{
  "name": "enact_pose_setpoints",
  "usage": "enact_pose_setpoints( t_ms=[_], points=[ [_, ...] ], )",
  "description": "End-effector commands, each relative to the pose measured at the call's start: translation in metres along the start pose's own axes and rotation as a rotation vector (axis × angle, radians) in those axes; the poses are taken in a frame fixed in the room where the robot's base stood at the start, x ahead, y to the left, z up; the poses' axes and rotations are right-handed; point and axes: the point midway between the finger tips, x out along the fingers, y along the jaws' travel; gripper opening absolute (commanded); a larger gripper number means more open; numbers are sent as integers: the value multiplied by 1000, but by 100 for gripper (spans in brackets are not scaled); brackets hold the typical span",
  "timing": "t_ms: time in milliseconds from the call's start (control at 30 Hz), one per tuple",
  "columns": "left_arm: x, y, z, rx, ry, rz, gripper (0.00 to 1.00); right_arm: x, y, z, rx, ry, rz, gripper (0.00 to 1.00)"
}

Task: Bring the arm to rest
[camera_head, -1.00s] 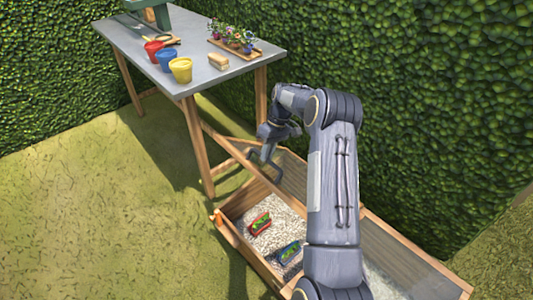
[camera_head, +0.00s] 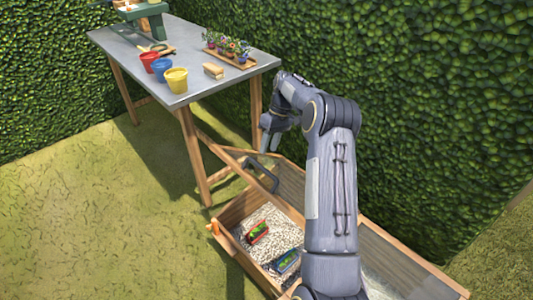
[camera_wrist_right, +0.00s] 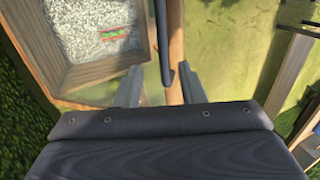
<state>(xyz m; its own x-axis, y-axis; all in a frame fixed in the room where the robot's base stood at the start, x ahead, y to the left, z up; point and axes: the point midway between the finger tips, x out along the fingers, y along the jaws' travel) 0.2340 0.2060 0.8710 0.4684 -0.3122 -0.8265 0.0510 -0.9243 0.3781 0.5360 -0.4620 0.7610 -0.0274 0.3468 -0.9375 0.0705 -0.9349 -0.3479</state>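My right arm reaches up from the bottom of the head view, and its gripper (camera_head: 267,130) is above a dark handle (camera_head: 262,172) at the far end of the wooden box (camera_head: 232,245). In the right wrist view the two grey fingers (camera_wrist_right: 160,88) stand apart, with no object clamped between them. The dark handle (camera_wrist_right: 161,40) runs down the picture between the fingers' lines; whether it touches them I cannot tell. My left gripper is not in view.
A grey table (camera_head: 205,45) carries red, blue and yellow pots, a block and a flower tray (camera_head: 228,52). A hedge (camera_head: 430,100) stands close on the right. Grass at left is free.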

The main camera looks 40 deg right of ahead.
Motion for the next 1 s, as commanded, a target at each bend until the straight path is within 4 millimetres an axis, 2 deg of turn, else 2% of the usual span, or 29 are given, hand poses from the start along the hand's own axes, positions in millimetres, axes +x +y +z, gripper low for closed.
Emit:
enact_pose_setpoints(
  t_ms=[133, 633, 733, 867, 1000],
  points=[
    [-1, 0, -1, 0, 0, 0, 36, -8, 0, 0, 0, -1, 0, 36],
    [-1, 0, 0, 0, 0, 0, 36, -9, 0, 0, 1, 0, 0, 36],
    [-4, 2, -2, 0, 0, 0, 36, -18, -7, 2, 1, 8, 5, 36],
    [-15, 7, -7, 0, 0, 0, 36, -58, -43, 10, 8, 48, 23, 36],
    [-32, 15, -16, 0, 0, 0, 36, -114, -110, 39, 26, 122, 48, 36]
  ],
)
